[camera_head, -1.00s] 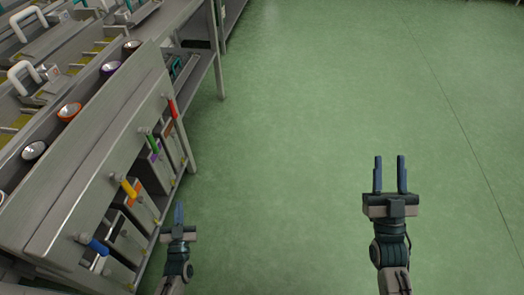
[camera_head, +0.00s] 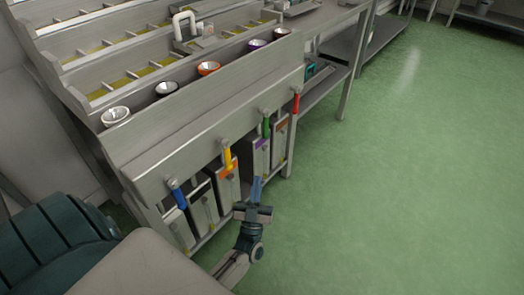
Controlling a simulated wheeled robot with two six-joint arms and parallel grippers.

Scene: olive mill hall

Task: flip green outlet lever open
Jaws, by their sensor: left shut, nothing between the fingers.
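The green lever (camera_head: 265,127) hangs down from its round pivot on the front face of the steel bench (camera_head: 215,135). It is between the yellow lever (camera_head: 227,157) and the red lever (camera_head: 296,102). My left gripper (camera_head: 256,187) is shut and empty, its fingers pointing up in the picture. It shows below the green lever and apart from it, in front of the canisters under the bench. My right gripper is out of view.
A blue lever (camera_head: 176,194) hangs nearest on the same face. Several canisters (camera_head: 228,185) stand on the shelf below the levers. Coloured funnels, one of them orange (camera_head: 208,68), line the bench above. Green floor (camera_head: 420,190) is clear on the right.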

